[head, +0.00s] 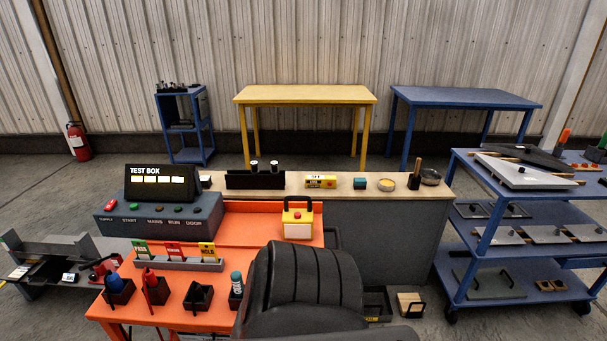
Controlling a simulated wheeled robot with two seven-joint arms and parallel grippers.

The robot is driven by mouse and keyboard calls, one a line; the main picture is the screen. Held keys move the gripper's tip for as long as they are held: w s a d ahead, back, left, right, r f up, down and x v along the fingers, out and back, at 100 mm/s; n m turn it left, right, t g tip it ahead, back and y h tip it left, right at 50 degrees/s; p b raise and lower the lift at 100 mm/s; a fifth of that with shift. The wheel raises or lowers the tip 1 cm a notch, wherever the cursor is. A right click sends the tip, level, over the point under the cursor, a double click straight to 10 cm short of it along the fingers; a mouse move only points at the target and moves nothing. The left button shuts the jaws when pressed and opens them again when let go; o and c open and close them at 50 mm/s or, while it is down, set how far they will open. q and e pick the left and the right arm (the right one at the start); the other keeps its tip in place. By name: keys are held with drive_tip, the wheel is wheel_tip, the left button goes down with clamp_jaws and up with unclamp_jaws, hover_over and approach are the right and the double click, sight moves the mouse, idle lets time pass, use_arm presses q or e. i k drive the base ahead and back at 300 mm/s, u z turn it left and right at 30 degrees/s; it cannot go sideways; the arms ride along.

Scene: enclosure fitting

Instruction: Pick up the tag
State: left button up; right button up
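Three tags stand upright in a grey slotted rack (180,264) on the orange bench: a green PASS tag (141,248), a red tag (174,249) with print too small to read surely, and a yellow HOLD tag (207,250). The frame does not show which one is meant by the tag. Neither of my grippers is in view.
Behind the rack stands a TEST BOX console (160,186). Dark holders with tools (155,288) line the orange bench's front. A black ribbed seat-like shape (305,280) covers its right front. A yellow-and-white box (297,222) stands behind. A blue cart (470,240) is right.

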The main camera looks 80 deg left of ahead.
sight(173, 249)
drive_tip(key=i, duration=0.6)
drive_tip(key=u, duration=2.25)
